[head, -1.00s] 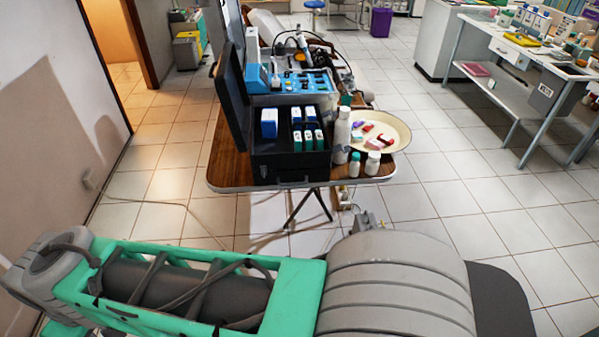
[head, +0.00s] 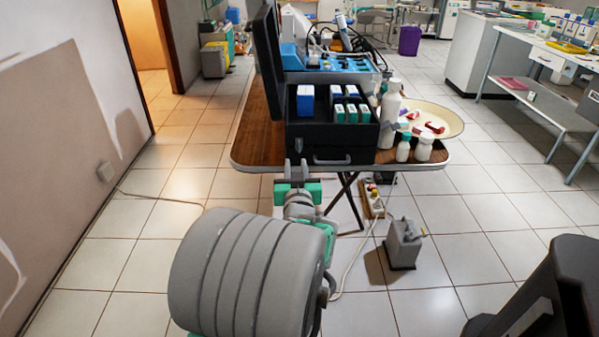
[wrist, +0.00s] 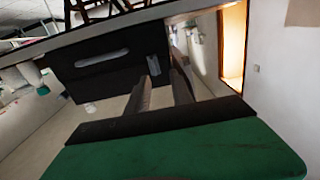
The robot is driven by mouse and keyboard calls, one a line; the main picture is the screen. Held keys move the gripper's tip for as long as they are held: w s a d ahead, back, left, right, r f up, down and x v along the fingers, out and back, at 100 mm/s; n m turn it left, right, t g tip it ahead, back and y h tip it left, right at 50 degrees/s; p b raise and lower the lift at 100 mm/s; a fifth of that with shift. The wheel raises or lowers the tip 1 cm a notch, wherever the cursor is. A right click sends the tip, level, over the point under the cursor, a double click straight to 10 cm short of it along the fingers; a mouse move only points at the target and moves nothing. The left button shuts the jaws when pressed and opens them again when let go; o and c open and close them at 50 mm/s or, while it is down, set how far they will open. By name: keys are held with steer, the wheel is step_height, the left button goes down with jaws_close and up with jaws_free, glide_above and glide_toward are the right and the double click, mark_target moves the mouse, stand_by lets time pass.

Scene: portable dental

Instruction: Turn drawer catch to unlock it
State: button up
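The black case (head: 310,137) stands open-lidded on the wooden table. My gripper (head: 298,167) is in front of the case's lower left. In the wrist view my gripper's two fingers (wrist: 163,72) are apart with nothing seen between them. Whether a finger touches the catch cannot be told.
The table edge (head: 255,168) runs just below the case. White bottles (head: 389,115) and a cream tray (head: 452,118) stand right of it. Blue and green boxes (head: 351,105) sit inside the case. A grey metal container (head: 403,245) and a cable are on the floor.

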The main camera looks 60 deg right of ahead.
mark_target(300, 147)
steer(key=x, duration=0.2)
steer(key=s+x, duration=0.1)
steer(key=x, duration=0.4)
steer(key=shift+d+r, duration=0.2)
steer(key=shift+d, duration=0.5)
steer(key=shift+c, duration=0.2)
jaws_close()
